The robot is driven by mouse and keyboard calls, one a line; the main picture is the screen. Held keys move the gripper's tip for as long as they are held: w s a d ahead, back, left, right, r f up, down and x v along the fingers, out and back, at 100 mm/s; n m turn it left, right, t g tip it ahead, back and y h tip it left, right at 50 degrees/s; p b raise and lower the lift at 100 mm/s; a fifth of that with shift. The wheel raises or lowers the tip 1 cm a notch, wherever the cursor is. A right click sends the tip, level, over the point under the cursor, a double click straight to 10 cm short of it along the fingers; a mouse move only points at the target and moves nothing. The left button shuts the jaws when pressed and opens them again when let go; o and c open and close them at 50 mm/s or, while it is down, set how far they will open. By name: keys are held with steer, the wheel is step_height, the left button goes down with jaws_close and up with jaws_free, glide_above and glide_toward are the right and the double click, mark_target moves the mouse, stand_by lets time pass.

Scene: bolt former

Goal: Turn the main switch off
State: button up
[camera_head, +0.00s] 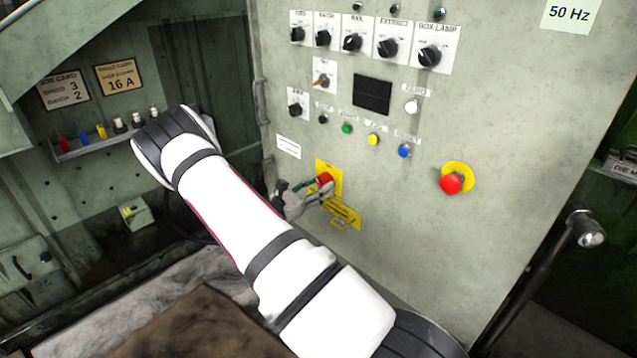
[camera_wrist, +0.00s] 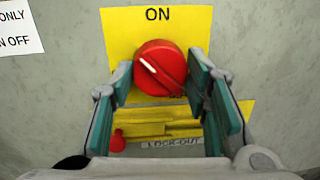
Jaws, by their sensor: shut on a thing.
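The main switch is a round red knob (camera_wrist: 160,68) on a yellow plate (camera_wrist: 120,30) with "ON" printed above it. The white mark on the knob points to the upper left, tilted away from "ON". My gripper (camera_wrist: 161,80) has one teal-padded finger on each side of the knob and is shut on it. In the head view the knob (camera_head: 324,179) sits on the cabinet's yellow plate, with my gripper (camera_head: 312,191) against it. Any lettering beside and below the knob is mostly hidden.
A yellow lock-out hasp (camera_wrist: 165,130) sits just below the knob, with a small red part (camera_wrist: 117,141) at its left. On the panel to the right are a red emergency button (camera_head: 451,183) and a blue button (camera_head: 404,151). Black selector knobs (camera_head: 352,43) line the top.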

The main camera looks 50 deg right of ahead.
steer(key=n+t+p, duration=0.1)
steer(key=n, duration=0.4)
steer(key=shift+h+p, duration=0.3)
steer(key=shift+p, duration=0.05)
steer(key=shift+n+t+p, duration=0.3)
steer(key=shift+n+p, duration=0.4)
steer(key=shift+n, duration=1.8)
steer(key=shift+f, duration=0.1)
steer(key=o, duration=1.2)
steer(key=shift+s, duration=0.1)
steer(key=shift+c, duration=0.2)
steer(key=shift+a, duration=0.1)
steer(key=a+f, duration=0.1)
steer(key=a, duration=1)
steer(key=shift+w+a, duration=0.35)
steer(key=shift+a, duration=0.05)
steer(key=shift+f, duration=0.1)
